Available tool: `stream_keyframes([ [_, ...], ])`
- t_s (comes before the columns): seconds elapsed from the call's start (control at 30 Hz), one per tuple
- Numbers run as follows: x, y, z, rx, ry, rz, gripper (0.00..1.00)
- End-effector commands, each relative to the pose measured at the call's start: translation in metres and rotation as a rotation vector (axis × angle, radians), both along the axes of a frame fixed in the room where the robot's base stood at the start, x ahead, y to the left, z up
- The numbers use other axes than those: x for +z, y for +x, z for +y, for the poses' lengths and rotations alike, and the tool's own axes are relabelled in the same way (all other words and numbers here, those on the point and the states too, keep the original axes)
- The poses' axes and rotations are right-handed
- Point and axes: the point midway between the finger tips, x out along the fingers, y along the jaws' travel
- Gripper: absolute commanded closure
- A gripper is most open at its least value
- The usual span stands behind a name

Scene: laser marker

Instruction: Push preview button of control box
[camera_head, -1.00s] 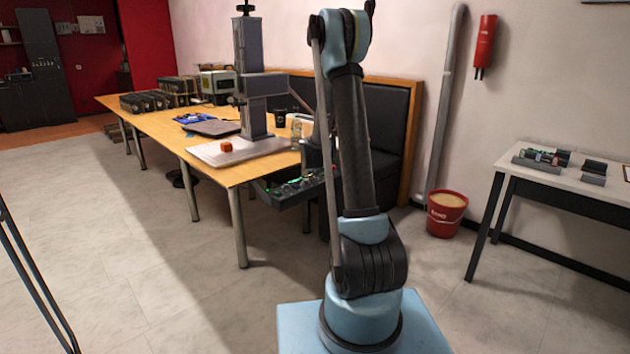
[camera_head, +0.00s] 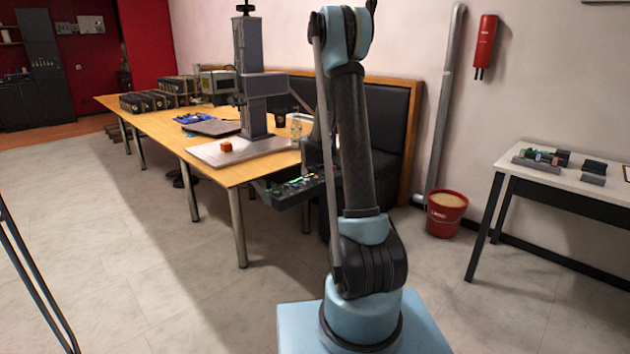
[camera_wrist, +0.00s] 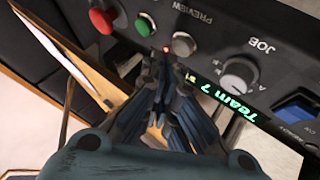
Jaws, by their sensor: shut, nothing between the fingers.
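The dark control box (camera_head: 292,192) hangs at the near right corner of the wooden table in the head view, partly hidden by my arm. In the wrist view the control box panel (camera_wrist: 232,42) fills the upper right. The preview button (camera_wrist: 183,43) is a round, pale metallic button below the word PREVIEW. My gripper (camera_wrist: 168,75) is shut and empty, with its tips just below and left of the preview button. I cannot tell whether they touch the panel. A small red light spot shows between the tips and the button. The gripper is not clearly visible in the head view.
Left of the preview button are a green button (camera_wrist: 145,24) and a red button (camera_wrist: 102,21). Right of it are the JOB knob (camera_wrist: 239,76) and a green "Team 7" display (camera_wrist: 230,93). The laser marker column (camera_head: 252,90) stands on the table (camera_head: 165,127).

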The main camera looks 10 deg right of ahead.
Motion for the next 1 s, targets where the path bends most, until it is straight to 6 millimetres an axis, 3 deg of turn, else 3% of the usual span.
stream_keyframes([
  [0.23, 0.005, 0.000, 0.000, 0.000, 0.000, 0.000, 1.00],
  [1.0, 0.059, 0.000, 0.000, 0.000, 0.000, 0.000, 1.00],
])
